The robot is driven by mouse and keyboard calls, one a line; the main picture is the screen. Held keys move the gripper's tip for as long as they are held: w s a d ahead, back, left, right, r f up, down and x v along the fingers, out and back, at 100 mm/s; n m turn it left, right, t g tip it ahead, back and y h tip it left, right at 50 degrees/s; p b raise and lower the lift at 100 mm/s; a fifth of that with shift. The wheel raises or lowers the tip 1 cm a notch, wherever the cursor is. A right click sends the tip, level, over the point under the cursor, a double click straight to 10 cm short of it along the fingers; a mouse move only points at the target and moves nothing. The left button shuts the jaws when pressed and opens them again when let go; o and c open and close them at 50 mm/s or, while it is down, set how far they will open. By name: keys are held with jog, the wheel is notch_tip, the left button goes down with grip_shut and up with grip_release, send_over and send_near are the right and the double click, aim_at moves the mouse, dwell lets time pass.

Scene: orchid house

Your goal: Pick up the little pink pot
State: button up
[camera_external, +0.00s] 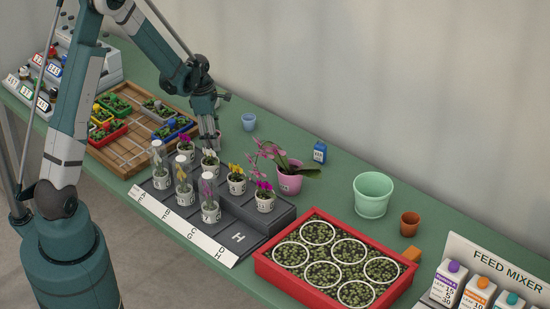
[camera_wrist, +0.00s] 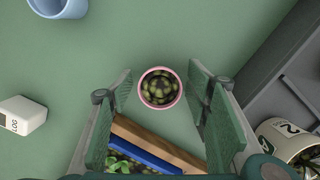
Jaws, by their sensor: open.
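The little pink pot (camera_wrist: 147,99) shows in the wrist view as a small round pot with a pink rim and dark green-brown filling, seen from above. It stands upright on the green bench, apart from other things. My gripper (camera_wrist: 161,90) is open and empty, with one finger on each side of the pot in the picture; I cannot tell how far above it the tips are. In the external view my gripper (camera_external: 210,139) points down over the bench behind the dark rack, and hides most of the pot.
A wooden tray (camera_wrist: 165,145) lies close to the pot. The dark rack (camera_external: 240,209) holds several orchid pots. A blue cup (camera_external: 249,122), a larger pink orchid pot (camera_external: 290,183), a blue box (camera_external: 320,152) and a mint pot (camera_external: 372,196) stand along the bench.

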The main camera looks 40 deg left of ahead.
jog(key=shift+c, duration=0.4)
jog(key=c, duration=0.9)
jog(key=shift+r, duration=0.1)
jog(key=shift+r+p, duration=0.65)
jog(key=shift+r, duration=4.25)
